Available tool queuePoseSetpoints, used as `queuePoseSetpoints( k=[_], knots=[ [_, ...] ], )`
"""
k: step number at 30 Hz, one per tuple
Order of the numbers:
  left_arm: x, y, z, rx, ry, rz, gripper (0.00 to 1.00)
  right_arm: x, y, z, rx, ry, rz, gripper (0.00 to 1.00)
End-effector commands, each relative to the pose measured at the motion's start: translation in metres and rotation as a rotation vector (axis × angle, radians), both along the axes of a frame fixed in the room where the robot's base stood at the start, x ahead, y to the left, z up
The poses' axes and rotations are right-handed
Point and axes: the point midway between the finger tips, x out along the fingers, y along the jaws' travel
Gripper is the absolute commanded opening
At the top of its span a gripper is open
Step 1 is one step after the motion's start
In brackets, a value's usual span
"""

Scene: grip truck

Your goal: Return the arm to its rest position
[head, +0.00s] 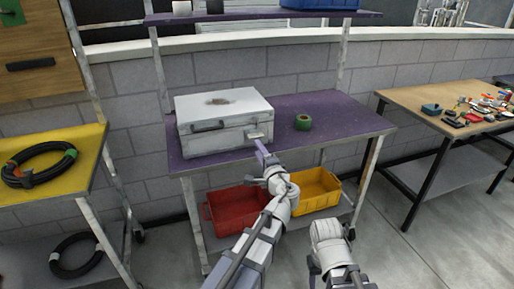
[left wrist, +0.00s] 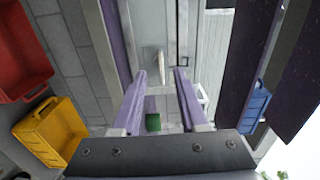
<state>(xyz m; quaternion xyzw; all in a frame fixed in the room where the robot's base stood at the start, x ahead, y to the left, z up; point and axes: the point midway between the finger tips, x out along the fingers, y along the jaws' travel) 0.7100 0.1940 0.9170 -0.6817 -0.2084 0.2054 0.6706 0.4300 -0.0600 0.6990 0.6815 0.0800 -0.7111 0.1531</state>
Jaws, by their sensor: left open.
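My left gripper (head: 261,150) is in front of the right part of the silver case (head: 225,118), which stands closed on the purple workbench (head: 345,118). In the left wrist view its two purple fingers (left wrist: 160,78) are apart with the silver case (left wrist: 158,20) beyond them. A pale latch or handle on the case shows between the fingertips. Nothing is clearly held, and I cannot tell if the fingers touch it. My right arm (head: 333,250) comes up at the bottom of the head view, and its gripper does not show.
A green tape roll (head: 303,122) lies on the bench, right of the case. A red bin (head: 236,208) and a yellow bin (head: 314,190) sit on the shelf below. A yellow table (head: 85,140) with a cable coil stands left, a cluttered wooden table (head: 425,98) right.

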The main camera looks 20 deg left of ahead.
Motion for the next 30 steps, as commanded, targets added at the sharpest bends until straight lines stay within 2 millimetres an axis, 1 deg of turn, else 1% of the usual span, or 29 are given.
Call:
queuePoseSetpoints(
  k=[10, 12, 14, 17, 18, 20, 21, 23, 24, 27, 30],
  knots=[
    [-0.002, 0.0, -0.002, -0.011, 0.002, 0.006, 0.42, 0.0, 0.0, 0.0, 0.0, 0.0, 0.0, 0.5],
    [-0.009, 0.002, -0.009, -0.053, 0.013, 0.026, 0.42, 0.0, 0.0, 0.0, 0.0, 0.0, 0.0, 0.5],
    [-0.019, 0.005, -0.022, -0.125, 0.033, 0.06, 0.42, 0.0, 0.0, 0.0, 0.0, 0.0, 0.0, 0.5],
    [-0.047, 0.007, -0.058, -0.303, 0.101, 0.149, 0.42, 0.0, 0.0, 0.0, 0.0, 0.0, 0.0, 0.5],
    [-0.061, 0.005, -0.076, -0.385, 0.142, 0.192, 0.42, 0.0, 0.0, 0.0, 0.0, 0.0, 0.0, 0.5],
    [-0.085, -0.001, -0.103, -0.507, 0.213, 0.254, 0.42, 0.0, 0.0, 0.0, 0.0, 0.0, 0.0, 0.5],
    [-0.101, -0.008, -0.121, -0.585, 0.267, 0.292, 0.42, 0.0, 0.0, 0.0, 0.0, 0.0, 0.0, 0.5],
    [-0.126, -0.021, -0.146, -0.693, 0.353, 0.347, 0.42, 0.0, 0.0, 0.0, 0.0, 0.0, 0.0, 0.5],
    [-0.142, -0.031, -0.16, -0.757, 0.411, 0.379, 0.42, 0.0, 0.0, 0.0, 0.0, 0.0, 0.0, 0.5],
    [-0.179, -0.057, -0.186, -0.887, 0.55, 0.442, 0.42, 0.0, 0.0, 0.0, 0.0, 0.0, 0.0, 0.5],
    [-0.213, -0.081, -0.203, -0.987, 0.679, 0.488, 0.42, 0.0, 0.0, 0.0, 0.0, 0.0, 0.0, 0.5]
  ],
)
